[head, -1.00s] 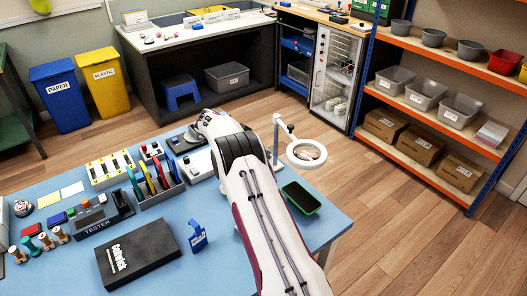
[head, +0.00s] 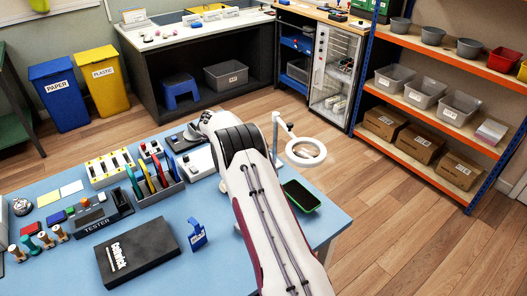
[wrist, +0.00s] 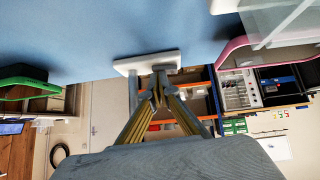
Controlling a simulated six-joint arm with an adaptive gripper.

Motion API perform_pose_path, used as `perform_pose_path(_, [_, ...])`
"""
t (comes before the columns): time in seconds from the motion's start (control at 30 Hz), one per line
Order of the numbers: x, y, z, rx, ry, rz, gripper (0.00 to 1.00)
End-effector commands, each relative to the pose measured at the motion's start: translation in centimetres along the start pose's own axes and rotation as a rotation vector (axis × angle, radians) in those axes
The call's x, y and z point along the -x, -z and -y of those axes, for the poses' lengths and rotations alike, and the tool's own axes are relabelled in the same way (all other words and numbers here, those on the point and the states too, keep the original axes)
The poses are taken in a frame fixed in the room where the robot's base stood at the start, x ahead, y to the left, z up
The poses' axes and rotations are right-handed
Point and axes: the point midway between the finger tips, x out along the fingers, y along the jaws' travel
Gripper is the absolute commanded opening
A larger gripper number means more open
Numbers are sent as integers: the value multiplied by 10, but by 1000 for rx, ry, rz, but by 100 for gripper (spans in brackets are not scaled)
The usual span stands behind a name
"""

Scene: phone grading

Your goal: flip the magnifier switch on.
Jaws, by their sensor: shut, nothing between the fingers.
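The magnifier stands at the right end of the blue table; its white ring (head: 305,151) and upright post (head: 275,140) show just right of my arm in the head view. My arm hides its foot there. In the wrist view, a white plate (wrist: 128,66), seemingly the magnifier's base, lies against the blue tabletop. My gripper (wrist: 158,80) is shut and empty, its fingertips at the plate's edge; I cannot tell whether they touch it. The switch is not clearly visible; the fingers may cover it. My gripper is hidden behind my arm in the head view.
A green-rimmed tray (head: 301,197) lies right of my arm and shows in the wrist view (wrist: 25,82). A pink-edged object (wrist: 235,46) is at the wrist view's right.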

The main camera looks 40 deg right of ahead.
Motion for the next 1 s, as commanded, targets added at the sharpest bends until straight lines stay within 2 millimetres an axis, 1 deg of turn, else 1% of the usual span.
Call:
perform_pose_path(0.4, [2, 1, 12, 1, 3, 2, 0])
perform_pose_path(0.83, [3, 2, 13, 1, 2, 1, 0])
perform_pose_path(1.0, [7, 6, 14, 0, 3, 1, 0])
